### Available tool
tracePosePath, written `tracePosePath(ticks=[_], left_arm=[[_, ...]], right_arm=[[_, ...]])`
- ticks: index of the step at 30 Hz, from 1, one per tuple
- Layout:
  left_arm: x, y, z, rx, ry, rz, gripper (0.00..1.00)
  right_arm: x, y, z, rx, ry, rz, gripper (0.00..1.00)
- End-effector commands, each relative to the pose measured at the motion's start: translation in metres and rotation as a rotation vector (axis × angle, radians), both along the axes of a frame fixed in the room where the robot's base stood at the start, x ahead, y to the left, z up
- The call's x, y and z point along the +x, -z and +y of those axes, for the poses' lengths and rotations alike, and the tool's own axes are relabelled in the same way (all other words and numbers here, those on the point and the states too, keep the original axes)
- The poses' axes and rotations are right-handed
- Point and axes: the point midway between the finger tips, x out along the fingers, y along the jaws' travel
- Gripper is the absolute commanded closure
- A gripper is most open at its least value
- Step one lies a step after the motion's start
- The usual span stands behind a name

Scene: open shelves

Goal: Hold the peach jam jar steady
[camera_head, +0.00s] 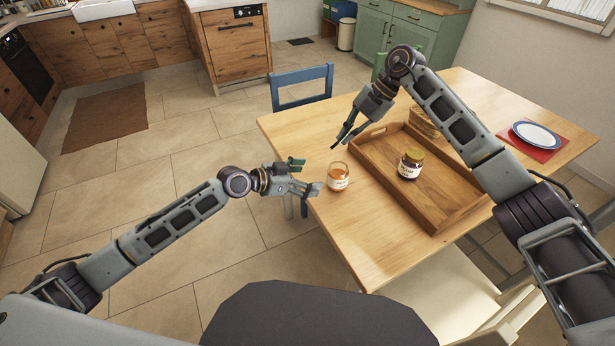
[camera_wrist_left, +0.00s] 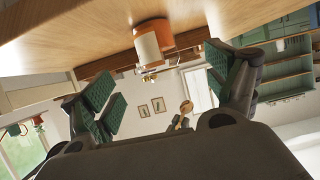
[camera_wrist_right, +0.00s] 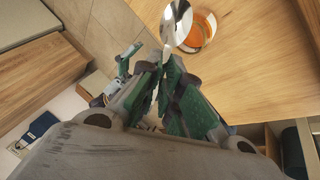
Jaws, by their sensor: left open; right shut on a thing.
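The peach jam jar (camera_head: 338,177), a glass jar of orange jam with a white label, stands upright near the table's left edge. No lid shows on it. It also shows in the left wrist view (camera_wrist_left: 152,41) and the right wrist view (camera_wrist_right: 202,30). My left gripper (camera_head: 306,184) is open at the table edge, just left of the jar. Its fingers point at the jar and appear apart from it. My right gripper (camera_head: 345,137) is above the table behind the jar. It is shut on a metal spoon (camera_wrist_right: 176,22), whose bowl overlaps the jar's left side in the right wrist view.
A plate (camera_head: 536,134) on a red mat lies far right. A blue chair (camera_head: 302,88) stands behind the table. The table's front left is clear.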

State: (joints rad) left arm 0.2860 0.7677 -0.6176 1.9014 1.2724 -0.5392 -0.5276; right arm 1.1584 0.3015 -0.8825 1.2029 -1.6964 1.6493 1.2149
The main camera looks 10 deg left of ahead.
Motion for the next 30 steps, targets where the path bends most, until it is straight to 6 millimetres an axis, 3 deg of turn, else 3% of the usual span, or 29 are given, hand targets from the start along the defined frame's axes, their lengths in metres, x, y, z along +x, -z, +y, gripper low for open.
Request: tracePosePath(ticks=[20, 30], left_arm=[[0.001, -0.002, -0.007, -0.004, 0.009, -0.003, 0.13], [0.014, 0.007, -0.025, -0.006, 0.009, -0.004, 0.13]], right_arm=[[0.000, 0.000, 0.000, 0.000, 0.000, 0.000, 1.00], [0.000, 0.000, 0.000, 0.000, 0.000, 0.000, 1.00]])
